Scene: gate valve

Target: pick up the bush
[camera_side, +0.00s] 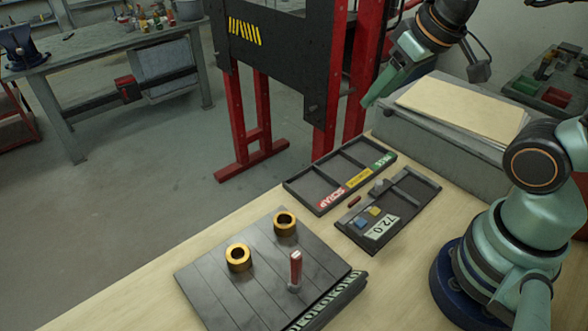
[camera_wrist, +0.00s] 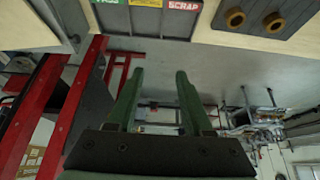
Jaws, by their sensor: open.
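Two brass bushes, short thick rings, stand on a dark grooved plate (camera_side: 215,280). One bush (camera_side: 238,258) is nearer the plate's left edge; the other bush (camera_side: 285,223) is near its far corner. Both show at the top of the wrist view, one bush (camera_wrist: 235,18) beside the other bush (camera_wrist: 273,22). My gripper (camera_side: 383,88) is high at the upper right of the side view, well away from both bushes. In the wrist view my gripper (camera_wrist: 160,72) has its two green fingers apart with nothing between them.
A tray marked SCRAP (camera_side: 331,198) and a second tray with small parts (camera_side: 400,222) lie between the plate and a grey box (camera_side: 440,125). A red-legged black frame (camera_side: 275,60) stands behind the bench.

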